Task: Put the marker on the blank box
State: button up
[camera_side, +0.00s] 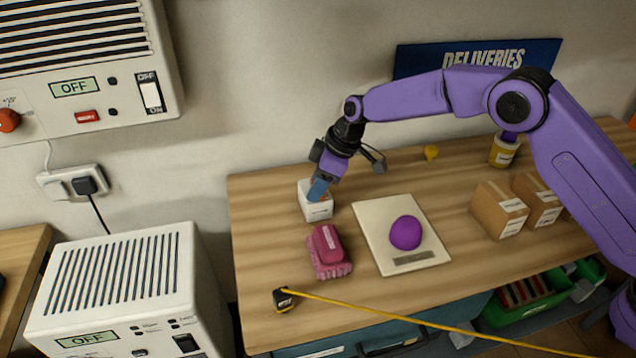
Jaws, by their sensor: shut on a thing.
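My gripper (322,181) points down at the back left of the wooden table. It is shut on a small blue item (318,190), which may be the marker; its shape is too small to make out. The blue item is at the top of a small white box (317,211) with a dark printed strip low on its front. I cannot tell whether the item touches the box or is inside it. Two brown cardboard boxes (499,211) (538,203) stand at the right, with white labels on their sides. I cannot tell for sure which box is the blank one.
A pink-red brush-like thing (328,250) lies in front of the white box. A pale board (375,221) with a purple ball (405,232) is to its right. A tape measure (284,300) trails yellow tape along the front. A yellow container (504,152) stands at the back right.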

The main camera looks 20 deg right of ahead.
jog(key=shift+f, duration=0.1)
jog(key=o, duration=1)
jog(key=shift+v, duration=6.15)
jog(key=shift+a, duration=0.1)
